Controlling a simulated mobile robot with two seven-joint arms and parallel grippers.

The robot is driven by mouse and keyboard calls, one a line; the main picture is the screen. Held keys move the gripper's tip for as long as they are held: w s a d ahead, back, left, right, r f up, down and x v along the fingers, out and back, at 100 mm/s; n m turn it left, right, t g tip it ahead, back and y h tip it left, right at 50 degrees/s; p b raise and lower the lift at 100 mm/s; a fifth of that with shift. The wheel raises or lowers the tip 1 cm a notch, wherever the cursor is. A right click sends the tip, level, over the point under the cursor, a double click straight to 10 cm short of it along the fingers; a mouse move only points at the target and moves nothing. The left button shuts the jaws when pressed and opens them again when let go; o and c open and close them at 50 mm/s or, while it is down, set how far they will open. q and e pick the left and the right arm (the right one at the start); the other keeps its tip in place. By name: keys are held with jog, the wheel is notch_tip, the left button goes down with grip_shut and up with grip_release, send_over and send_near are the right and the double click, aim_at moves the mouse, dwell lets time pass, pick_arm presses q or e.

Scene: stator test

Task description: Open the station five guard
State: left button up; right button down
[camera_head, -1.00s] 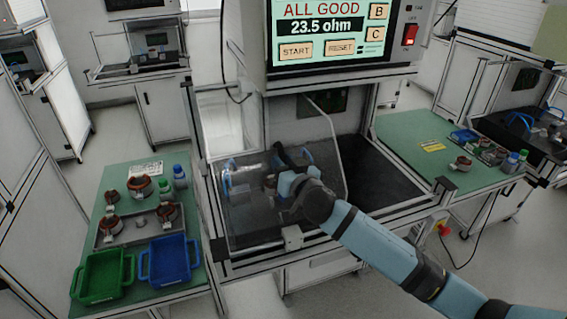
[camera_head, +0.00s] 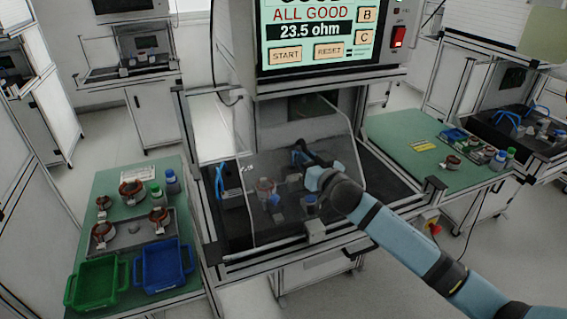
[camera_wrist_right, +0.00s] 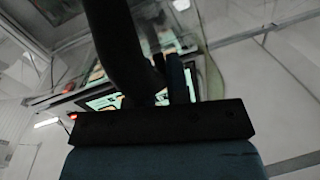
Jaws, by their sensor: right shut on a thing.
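The station five guard (camera_head: 345,150) is a clear panel across the front of the test bay, under the screen. Its left edge now stands right of the blue clamp (camera_head: 222,182), so the bay's left end is uncovered. A stator (camera_head: 265,188) shows through the panel. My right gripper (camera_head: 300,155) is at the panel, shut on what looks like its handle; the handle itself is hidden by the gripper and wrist. The right wrist view shows the dark fingers (camera_wrist_right: 168,75) close together, their hold unclear. My left gripper is not in view.
The test screen (camera_head: 315,40) above the bay reads ALL GOOD, 23.5 ohm. The left green table (camera_head: 107,185) holds several stators, bottles, a green bin (camera_head: 72,292) and a blue bin (camera_head: 140,275). The right green table (camera_head: 400,130) has a clear left part.

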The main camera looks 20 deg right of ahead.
jog(key=d+p, duration=0.3)
jog(key=d, duration=2.2)
jog(key=shift+w, duration=0.4)
jog(key=c, duration=1.4)
grip_release()
jog(key=s+d+b, duration=0.1)
jog(key=s+d, duration=0.1)
jog(key=s, duration=1.1)
jog(key=shift+s+d, duration=0.3)
